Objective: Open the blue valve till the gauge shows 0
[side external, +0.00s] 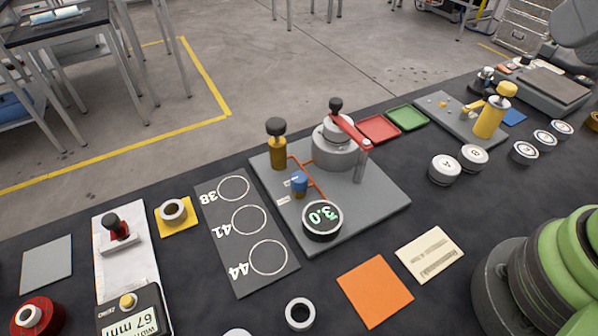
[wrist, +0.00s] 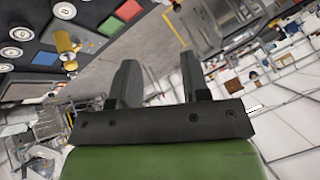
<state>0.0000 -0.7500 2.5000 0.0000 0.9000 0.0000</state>
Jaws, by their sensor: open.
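The blue valve (side external: 299,183) is a small blue knob on the grey base plate (side external: 378,203), joined to orange-red pipes. In front of it stands the round black gauge (side external: 322,220), with a lit display that reads 3.0. My gripper (wrist: 157,58) shows in the wrist view, with its two dark fingers apart and nothing between them. It is away from the valve; the wrist view looks out over the floor and room. The gripper is not seen in the side view, and the valve cannot be made out in the wrist view.
On the same plate stand a brass post with a dark knob (side external: 277,145) and a grey cylinder (side external: 335,148) with a red lever (side external: 350,132). A card with circles marked 38, 41 and 44 (side external: 237,281) lies left. An orange square (side external: 375,291) lies in front.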

